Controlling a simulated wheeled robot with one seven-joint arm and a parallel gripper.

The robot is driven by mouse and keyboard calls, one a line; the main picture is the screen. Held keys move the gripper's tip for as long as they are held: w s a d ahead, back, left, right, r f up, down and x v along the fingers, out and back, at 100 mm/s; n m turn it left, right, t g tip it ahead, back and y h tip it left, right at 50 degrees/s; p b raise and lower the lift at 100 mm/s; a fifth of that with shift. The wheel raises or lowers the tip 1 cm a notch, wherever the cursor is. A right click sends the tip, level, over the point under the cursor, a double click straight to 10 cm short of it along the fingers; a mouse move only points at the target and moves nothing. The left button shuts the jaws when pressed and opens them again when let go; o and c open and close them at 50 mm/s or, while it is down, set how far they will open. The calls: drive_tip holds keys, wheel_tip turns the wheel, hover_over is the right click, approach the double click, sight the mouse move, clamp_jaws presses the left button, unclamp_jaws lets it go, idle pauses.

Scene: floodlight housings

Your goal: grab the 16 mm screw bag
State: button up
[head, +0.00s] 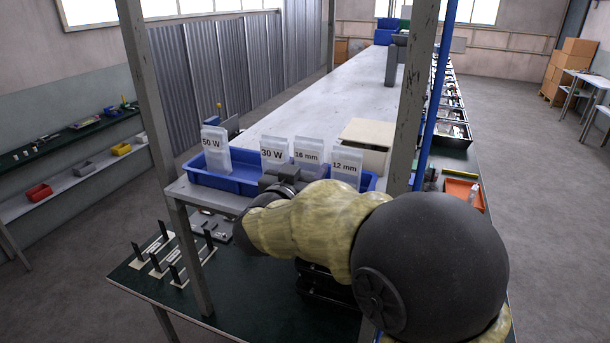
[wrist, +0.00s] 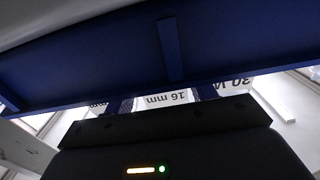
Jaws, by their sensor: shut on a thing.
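The 16 mm screw bag (head: 307,155) is a pale bag with a printed label, standing upright in the row of bags at the blue bin. In the wrist view its label (wrist: 167,98) appears upside down between my two fingers. My gripper (wrist: 163,98) is shut on this bag. In the head view my gripper (head: 290,180) is at the front of the bin, partly hidden by my own arm. The lower part of the bag is hidden there.
The blue bin (head: 235,182) also holds bags marked 50 W (head: 216,150), 30 W (head: 273,162) and 12 mm (head: 346,165). The 30 W and 12 mm bags flank the 16 mm bag closely. A grey post (head: 165,150) stands left, and a cardboard box (head: 366,140) lies behind.

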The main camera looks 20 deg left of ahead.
wheel_tip(320, 180, up, 9)
drive_tip(key=shift+r+b, duration=0.15)
drive_tip(key=shift+b, duration=0.25)
idle(0.4)
